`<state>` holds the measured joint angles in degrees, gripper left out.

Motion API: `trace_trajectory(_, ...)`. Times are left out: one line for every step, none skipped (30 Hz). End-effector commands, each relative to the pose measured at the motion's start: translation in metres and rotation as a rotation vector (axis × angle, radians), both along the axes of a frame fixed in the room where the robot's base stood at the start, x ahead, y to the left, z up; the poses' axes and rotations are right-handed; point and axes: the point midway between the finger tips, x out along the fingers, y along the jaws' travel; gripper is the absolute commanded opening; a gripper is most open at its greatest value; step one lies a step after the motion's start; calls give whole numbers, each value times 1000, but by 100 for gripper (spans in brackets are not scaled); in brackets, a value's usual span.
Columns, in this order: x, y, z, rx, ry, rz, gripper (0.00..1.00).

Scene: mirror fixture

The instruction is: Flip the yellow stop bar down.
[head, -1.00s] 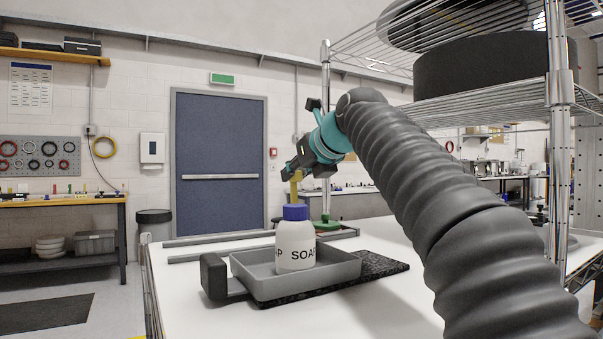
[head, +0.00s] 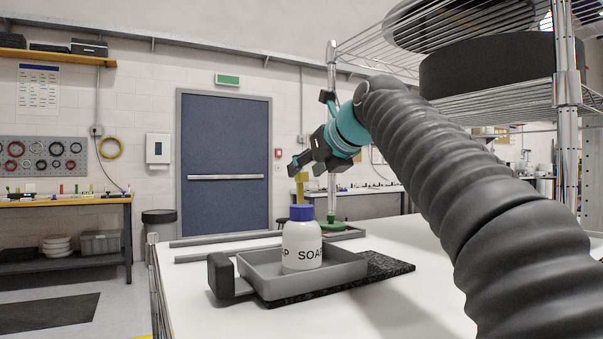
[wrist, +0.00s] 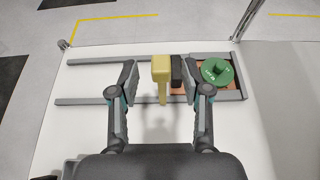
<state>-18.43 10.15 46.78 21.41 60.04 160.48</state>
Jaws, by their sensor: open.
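The yellow stop bar (head: 301,187) stands upright behind the soap bottle in the head view, its lower part hidden by the bottle. In the wrist view the yellow bar (wrist: 161,70) has a thick block end and a thin stem, and shows between my two fingers. My gripper (head: 306,162) is open just above the bar in the head view. In the wrist view my gripper (wrist: 166,82) has a clear gap on both sides of the bar, and I see no contact.
A white soap bottle (head: 302,248) with a blue cap stands in a grey tray (head: 345,268) in front. Grey rails (wrist: 100,101) lie beyond it. A green disc (wrist: 216,72) sits right of the bar, beside a dark block (wrist: 177,70). A wire shelf (head: 490,95) rises at right.

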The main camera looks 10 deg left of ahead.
Motion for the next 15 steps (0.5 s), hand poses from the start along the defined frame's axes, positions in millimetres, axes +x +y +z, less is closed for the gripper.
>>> trace_trajectory(-9, -7, 6, 2, -4, -3, 48)
trace_trajectory(-13, -11, 8, 2, -4, -3, 48)
trace_trajectory(-19, -15, 12, 2, -4, -2, 48)
trace_trajectory(-23, -19, 14, 2, -3, -1, 48)
trace_trajectory(-28, -22, 16, 1, -3, -1, 48)
trace_trajectory(-33, -26, 20, 1, -4, -1, 48)
trace_trajectory(-37, -30, 22, 1, -4, -1, 48)
trace_trajectory(-41, -33, 24, 1, -3, -2, 48)
trace_trajectory(-46, -36, 26, 1, -2, -1, 48)
trace_trajectory(-49, -39, 28, 2, -2, 0, 48)
trace_trajectory(-52, -41, 30, 2, -2, 0, 48)
trace_trajectory(-55, -44, 31, 2, -1, 0, 48)
trace_trajectory(-58, -46, 33, 1, 0, 0, 48)
trace_trajectory(-60, -47, 34, 1, 0, 0, 48)
trace_trajectory(-62, -49, 35, 1, -1, 0, 48)
